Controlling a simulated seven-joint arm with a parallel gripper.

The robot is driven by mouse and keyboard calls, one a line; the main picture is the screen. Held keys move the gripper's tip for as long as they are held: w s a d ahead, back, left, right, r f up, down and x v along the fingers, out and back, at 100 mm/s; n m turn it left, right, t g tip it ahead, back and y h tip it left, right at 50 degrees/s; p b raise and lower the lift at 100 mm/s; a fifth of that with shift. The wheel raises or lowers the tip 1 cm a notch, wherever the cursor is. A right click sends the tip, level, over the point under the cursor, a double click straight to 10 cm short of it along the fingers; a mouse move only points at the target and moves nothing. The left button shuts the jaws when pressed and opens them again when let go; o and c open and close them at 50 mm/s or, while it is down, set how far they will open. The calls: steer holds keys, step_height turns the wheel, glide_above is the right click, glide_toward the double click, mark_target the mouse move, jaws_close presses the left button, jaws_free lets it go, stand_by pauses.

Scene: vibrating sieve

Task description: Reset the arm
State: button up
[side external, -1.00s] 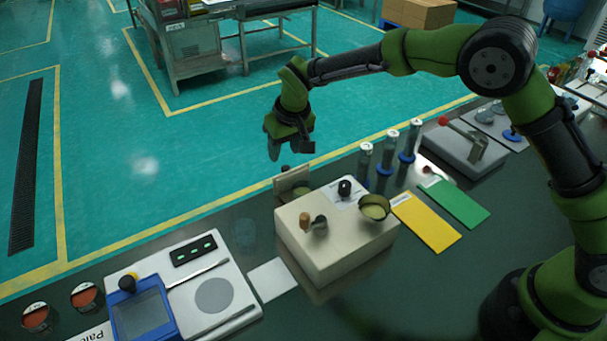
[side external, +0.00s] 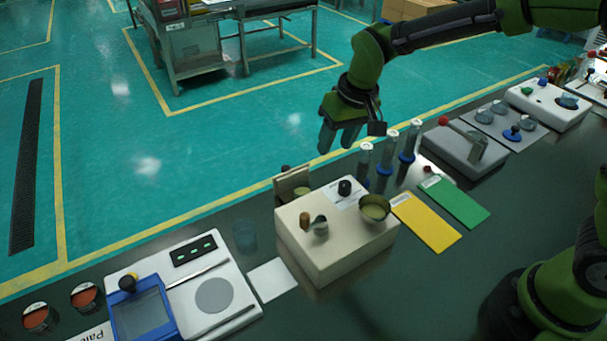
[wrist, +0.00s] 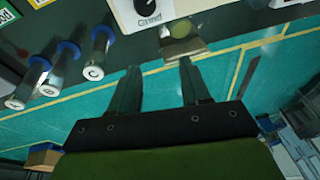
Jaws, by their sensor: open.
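My green gripper (side external: 340,137) hangs in the air above the far side of the bench, clear of everything on it. It is open and empty. In the wrist view its two fingers (wrist: 158,85) stand apart with nothing between them. Below it is the cream sieve box (side external: 340,250), with a black knob (side external: 345,187), a small metal part with a brown end (side external: 313,224) and a round bowl (side external: 374,208) on top.
Several capped cylinders (side external: 389,150) with blue collars stand upright below and right of my gripper. Yellow (side external: 428,222) and green (side external: 456,203) cards lie flat. A white scale-like unit (side external: 215,270) is at the left. The air above the bench is free.

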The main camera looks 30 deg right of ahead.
steer(key=s+d+r+m+t, duration=0.1)
steer(key=s+d+r, duration=0.4)
steer(key=s, duration=0.5)
steer(key=s+d+r+m+t, duration=0.2)
steer(key=s+d+r+t, duration=0.1)
steer(key=s, duration=0.7)
steer(key=shift+d+r+t+y, duration=0.3)
steer(key=shift+d+r+y, duration=0.1)
steer(key=shift+d+r, duration=0.55)
